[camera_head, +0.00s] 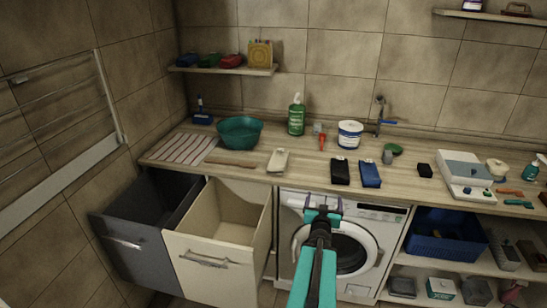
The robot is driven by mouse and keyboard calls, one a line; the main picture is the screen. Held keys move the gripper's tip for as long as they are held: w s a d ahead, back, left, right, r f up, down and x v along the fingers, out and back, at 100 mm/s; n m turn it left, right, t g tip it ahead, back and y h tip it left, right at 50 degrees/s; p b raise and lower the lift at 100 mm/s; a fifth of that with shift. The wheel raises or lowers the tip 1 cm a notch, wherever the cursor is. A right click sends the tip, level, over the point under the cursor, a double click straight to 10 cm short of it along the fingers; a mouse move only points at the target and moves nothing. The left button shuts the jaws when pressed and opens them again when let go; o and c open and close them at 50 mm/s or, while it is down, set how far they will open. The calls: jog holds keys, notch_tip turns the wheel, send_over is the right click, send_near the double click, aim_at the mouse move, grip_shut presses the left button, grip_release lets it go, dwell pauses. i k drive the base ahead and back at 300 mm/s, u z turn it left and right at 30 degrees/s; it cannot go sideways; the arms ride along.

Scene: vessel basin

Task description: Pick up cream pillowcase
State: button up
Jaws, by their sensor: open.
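A small cream folded item (278,160), which looks like the cream pillowcase, lies flat on the wooden counter near its front edge, right of the teal basin. My gripper (323,204) is open, with its two fingertips apart and nothing visible between them. It is in front of the washing machine, below and to the right of the cream item in the picture, and apart from it.
A black folded item (340,171) and a blue one (370,173) lie to the right on the counter. A teal basin (240,132), green bottle (296,116) and white tub (349,134) stand behind. Open cream (208,247) and grey (128,236) bins are below left.

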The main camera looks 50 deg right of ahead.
aim_at(279, 160)
jog(key=z, duration=0.05)
jog(key=i, duration=0.95)
jog(key=z, duration=0.3)
